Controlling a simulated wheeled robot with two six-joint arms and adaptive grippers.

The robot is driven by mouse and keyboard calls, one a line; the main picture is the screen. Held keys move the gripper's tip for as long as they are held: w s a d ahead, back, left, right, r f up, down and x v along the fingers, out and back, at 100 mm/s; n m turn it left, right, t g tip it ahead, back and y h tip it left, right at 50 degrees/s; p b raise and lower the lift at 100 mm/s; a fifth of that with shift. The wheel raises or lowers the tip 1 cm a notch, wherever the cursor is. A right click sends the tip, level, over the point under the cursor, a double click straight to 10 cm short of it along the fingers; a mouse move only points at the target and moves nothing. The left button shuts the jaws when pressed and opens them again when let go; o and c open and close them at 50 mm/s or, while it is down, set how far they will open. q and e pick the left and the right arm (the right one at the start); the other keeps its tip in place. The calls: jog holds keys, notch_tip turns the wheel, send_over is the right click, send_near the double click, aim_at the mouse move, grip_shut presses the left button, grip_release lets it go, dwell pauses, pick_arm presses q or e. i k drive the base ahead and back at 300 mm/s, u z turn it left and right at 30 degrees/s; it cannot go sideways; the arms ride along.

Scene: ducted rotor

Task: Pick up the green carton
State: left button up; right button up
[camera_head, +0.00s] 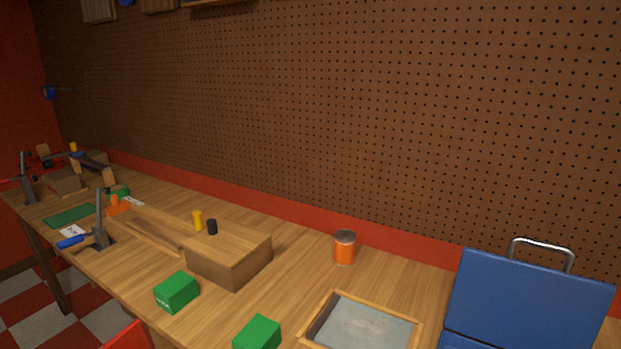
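Two green box-shaped cartons are on the wooden bench in the head view. One green carton (177,292) lies in front of the wooden block, with small pale marking on its front side. The other green carton (257,333) is nearer, at the bottom edge of the picture, and partly cut off there. Both are apart from other things. Neither of my grippers shows in this view.
The wooden bench (295,273) runs along a pegboard wall. A wooden block (229,258), an orange can (344,247), a wood-framed tray (413,331) and a blue toolbox (530,299) stand on it. A clamp with a blue handle (72,241) is at the left front edge.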

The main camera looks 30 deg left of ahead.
aim_at(177, 291)
jog(key=u, duration=1.7)
